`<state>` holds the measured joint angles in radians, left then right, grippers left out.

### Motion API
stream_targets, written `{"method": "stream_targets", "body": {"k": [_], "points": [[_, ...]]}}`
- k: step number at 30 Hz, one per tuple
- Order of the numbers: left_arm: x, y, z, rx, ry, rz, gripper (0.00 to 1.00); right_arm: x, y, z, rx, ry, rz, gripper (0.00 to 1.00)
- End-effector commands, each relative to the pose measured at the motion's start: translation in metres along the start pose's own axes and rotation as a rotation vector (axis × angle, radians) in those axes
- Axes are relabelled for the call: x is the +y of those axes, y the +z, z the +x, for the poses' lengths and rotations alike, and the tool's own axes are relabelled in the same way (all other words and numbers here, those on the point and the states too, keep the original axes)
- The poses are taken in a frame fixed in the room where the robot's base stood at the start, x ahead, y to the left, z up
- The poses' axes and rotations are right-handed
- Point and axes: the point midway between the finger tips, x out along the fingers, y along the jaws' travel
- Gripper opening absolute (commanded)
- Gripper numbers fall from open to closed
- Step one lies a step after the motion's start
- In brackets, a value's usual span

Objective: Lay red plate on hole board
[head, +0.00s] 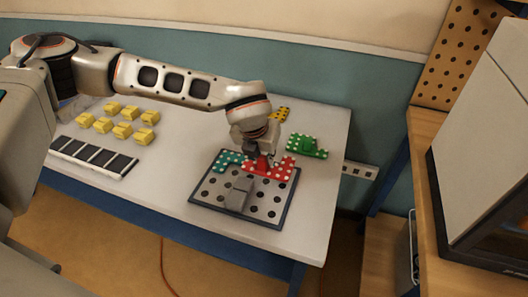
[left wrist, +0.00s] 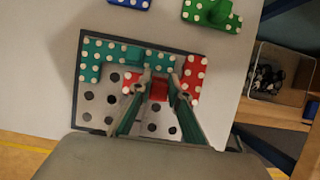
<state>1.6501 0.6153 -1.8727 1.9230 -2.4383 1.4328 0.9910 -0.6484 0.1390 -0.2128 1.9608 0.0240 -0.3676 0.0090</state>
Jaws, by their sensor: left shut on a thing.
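The red plate (head: 281,168) has white dots and a raised red knob. It is over the far right part of the dark-edged hole board (head: 209,196); I cannot tell whether it touches the board. My left gripper (head: 262,158) points down and is shut on the red knob. In the left wrist view the gripper's fingers (left wrist: 159,82) stand either side of the knob, with the red plate (left wrist: 195,75) around them. A teal plate (head: 229,159) lies on the board's far left part, beside the red plate. My right gripper is not in view.
Several yellow blocks (head: 122,130) and a dark strip (head: 92,157) are at left. The table's right edge is clear.

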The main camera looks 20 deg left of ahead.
Motion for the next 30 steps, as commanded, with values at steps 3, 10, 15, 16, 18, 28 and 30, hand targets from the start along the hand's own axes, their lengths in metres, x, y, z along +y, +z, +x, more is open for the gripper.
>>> {"method": "stream_targets", "body": {"k": [3,10,15,16,18,28,30], "points": [[0.000,-0.004,0.009,0.000,0.000,0.001,0.00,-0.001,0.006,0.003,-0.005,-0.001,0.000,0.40],[0.000,-0.004,0.012,-0.002,-0.001,0.000,0.00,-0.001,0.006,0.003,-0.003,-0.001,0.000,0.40],[0.000,-0.004,0.012,-0.002,-0.001,0.000,0.00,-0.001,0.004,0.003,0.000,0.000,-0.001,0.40],[0.000,-0.004,0.012,-0.002,-0.001,0.000,0.00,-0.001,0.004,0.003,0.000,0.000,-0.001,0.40],[0.000,-0.005,0.012,-0.001,-0.001,0.000,0.00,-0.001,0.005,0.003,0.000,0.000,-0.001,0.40],[0.000,-0.007,0.016,0.000,-0.001,0.000,0.00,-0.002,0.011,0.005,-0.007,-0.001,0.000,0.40],[0.000,-0.006,0.016,-0.001,-0.001,0.000,0.00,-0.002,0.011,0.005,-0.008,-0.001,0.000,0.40]]}}
